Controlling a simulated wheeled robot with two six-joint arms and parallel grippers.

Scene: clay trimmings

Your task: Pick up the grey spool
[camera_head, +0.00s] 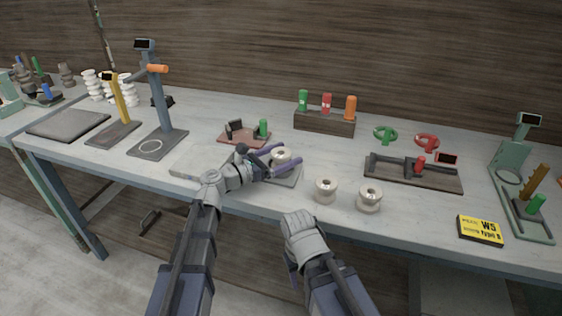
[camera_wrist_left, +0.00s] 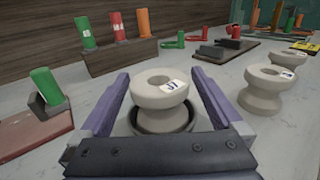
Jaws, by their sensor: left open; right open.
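A pale grey spool (camera_head: 281,156) with a small white label stands upright in a dark round holder on a light grey plate (camera_head: 290,180). My left gripper (camera_head: 279,157) is open, with its purple fingers on either side of this spool; it also shows in the left wrist view (camera_wrist_left: 160,92), where gaps show between spool and fingers. Two similar spools, one (camera_head: 326,190) and another (camera_head: 370,199), stand on the table to the right. My right gripper (camera_head: 301,238) is empty, low in front of the table edge, its fingers mostly hidden.
A reddish tray (camera_head: 240,141) with a green cylinder lies behind the left gripper. A wooden block (camera_head: 323,121) with green, red and orange cylinders stands at the back. A dark fixture (camera_head: 412,174) and a yellow sign (camera_head: 480,230) are at right.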

